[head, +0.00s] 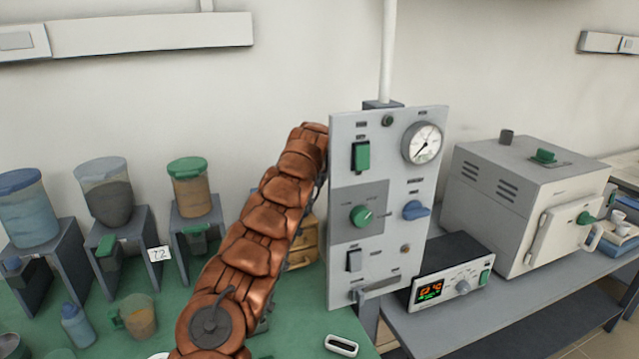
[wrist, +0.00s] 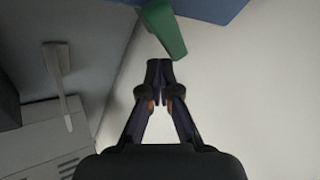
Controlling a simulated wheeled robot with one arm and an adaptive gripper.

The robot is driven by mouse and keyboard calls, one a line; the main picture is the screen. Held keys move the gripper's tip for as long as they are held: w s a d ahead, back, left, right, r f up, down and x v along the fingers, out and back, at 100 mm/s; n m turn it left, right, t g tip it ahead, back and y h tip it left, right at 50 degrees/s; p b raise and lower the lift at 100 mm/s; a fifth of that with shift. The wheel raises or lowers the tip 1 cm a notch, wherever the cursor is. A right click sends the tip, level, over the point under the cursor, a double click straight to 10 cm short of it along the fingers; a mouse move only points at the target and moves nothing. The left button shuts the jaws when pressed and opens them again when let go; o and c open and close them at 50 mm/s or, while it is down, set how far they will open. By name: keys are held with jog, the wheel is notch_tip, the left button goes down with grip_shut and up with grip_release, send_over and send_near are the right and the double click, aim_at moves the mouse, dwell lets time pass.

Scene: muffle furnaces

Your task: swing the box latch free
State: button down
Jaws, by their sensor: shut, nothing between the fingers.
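My gripper (wrist: 160,68) is shut and empty in the wrist view. Its fingertips are just below a green lever-like piece (wrist: 166,30), which sits at the edge of a blue surface (wrist: 205,8). This green piece may be the box latch. I cannot tell whether the fingertips touch it. In the head view my arm reaches up to the left edge of the grey control panel (head: 375,290), and my gripper is hidden there. The head view does not clearly show the latch.
A grey furnace (head: 520,190) with a green handle stands at the right. A controller (head: 450,280) with a lit display sits beside the panel. Several lidded containers stand on grey stands at the left, including a blue one (head: 28,210). A wooden drawer box (head: 303,245) is partly behind my arm.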

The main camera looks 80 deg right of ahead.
jog(key=shift+w+a+f+b, duration=0.1)
jog(key=shift+w+b, duration=0.1)
jog(key=shift+b, duration=0.1)
jog(key=shift+w+a+b, duration=0.4)
jog(key=shift+w+b, duration=0.05)
jog(key=shift+b, duration=0.4)
jog(key=v, duration=1.2)
